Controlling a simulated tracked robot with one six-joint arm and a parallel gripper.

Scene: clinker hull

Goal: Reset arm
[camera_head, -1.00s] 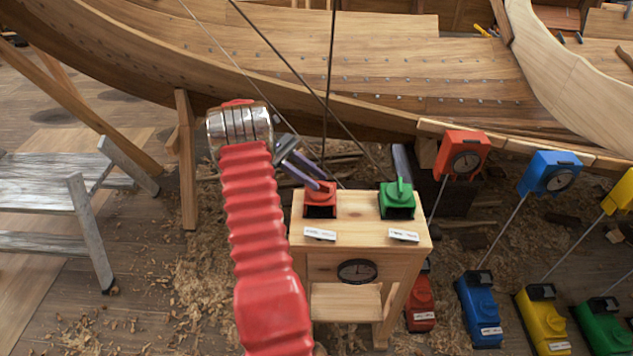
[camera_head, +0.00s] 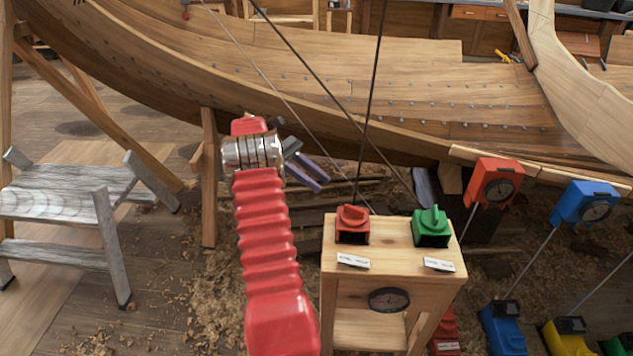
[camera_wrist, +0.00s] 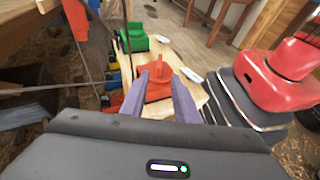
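My gripper (camera_head: 320,180) is at the end of my red ribbed arm, in the middle of the head view. Its two purple fingers stand apart with nothing between them; in the wrist view my gripper (camera_wrist: 155,95) shows the same gap. A red box with a knob (camera_head: 352,226) sits on the wooden stand, below and right of the fingers in the head view. In the wrist view the red box (camera_wrist: 152,88) appears beyond the fingers, framed by them. Contact is not visible.
A green knob box (camera_head: 431,228) stands beside the red one on the wooden stand (camera_head: 395,262), which has a dial below. The boat hull (camera_head: 370,85) spans the back. Red (camera_head: 495,182) and blue (camera_head: 585,203) dial boxes stand right. A grey sawhorse (camera_head: 70,195) is at left.

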